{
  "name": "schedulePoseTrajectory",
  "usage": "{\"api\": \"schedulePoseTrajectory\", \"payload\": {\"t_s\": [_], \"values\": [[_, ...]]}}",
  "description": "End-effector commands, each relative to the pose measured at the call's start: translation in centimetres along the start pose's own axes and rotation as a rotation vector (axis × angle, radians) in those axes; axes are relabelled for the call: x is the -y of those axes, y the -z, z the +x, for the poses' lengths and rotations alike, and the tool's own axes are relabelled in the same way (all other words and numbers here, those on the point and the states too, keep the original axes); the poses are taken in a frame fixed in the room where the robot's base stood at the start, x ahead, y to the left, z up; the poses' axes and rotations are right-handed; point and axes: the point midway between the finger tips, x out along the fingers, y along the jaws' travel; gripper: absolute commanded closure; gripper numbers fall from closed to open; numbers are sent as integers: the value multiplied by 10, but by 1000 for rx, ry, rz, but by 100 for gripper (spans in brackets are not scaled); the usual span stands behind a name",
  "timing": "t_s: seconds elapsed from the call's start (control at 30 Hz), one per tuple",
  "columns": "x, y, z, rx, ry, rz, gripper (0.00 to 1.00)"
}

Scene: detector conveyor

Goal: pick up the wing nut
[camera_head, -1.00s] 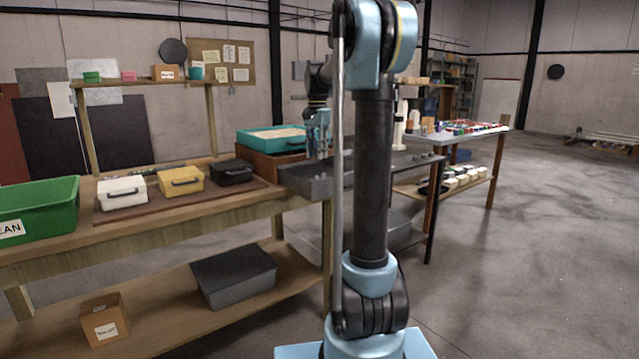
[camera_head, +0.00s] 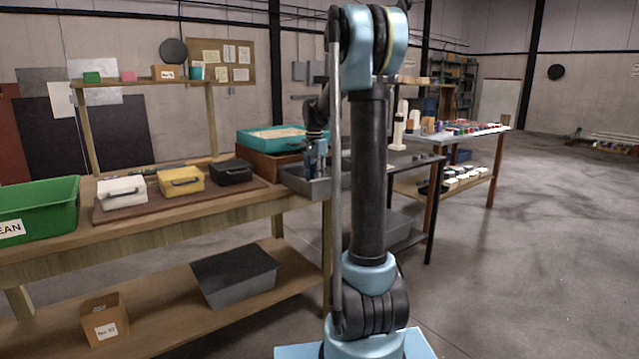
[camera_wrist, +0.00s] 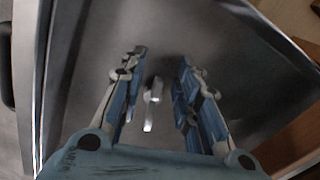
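In the wrist view a small pale metal piece, which looks like the wing nut (camera_wrist: 154,90), lies on the floor of a grey metal tray (camera_wrist: 232,50). My gripper (camera_wrist: 160,62) is open, its two blue fingers on either side of the piece and apart from it. Whether the fingertips touch the tray floor I cannot tell. In the head view my gripper (camera_head: 315,165) is low in the grey tray (camera_head: 303,187) at the bench's right end. The wing nut cannot be made out there.
A teal sand-filled box (camera_head: 262,143) stands behind the tray. A black case (camera_head: 231,171), a yellow case (camera_head: 181,182) and a white case (camera_head: 122,192) sit on a brown board to the left. A green bin (camera_head: 40,208) is at far left.

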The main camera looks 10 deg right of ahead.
Motion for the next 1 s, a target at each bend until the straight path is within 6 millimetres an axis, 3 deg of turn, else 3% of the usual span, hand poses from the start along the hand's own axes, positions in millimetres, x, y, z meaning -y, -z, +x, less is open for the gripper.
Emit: {"api": "schedulePoseTrajectory", "payload": {"t_s": [0.2,0.33,0.77,1.0], "values": [[0,0,0,0,0,0,70],[0,0,0,0,0,0,99],[0,0,-2,0,0,0,100],[0,0,-30,0,0,0,100]]}}
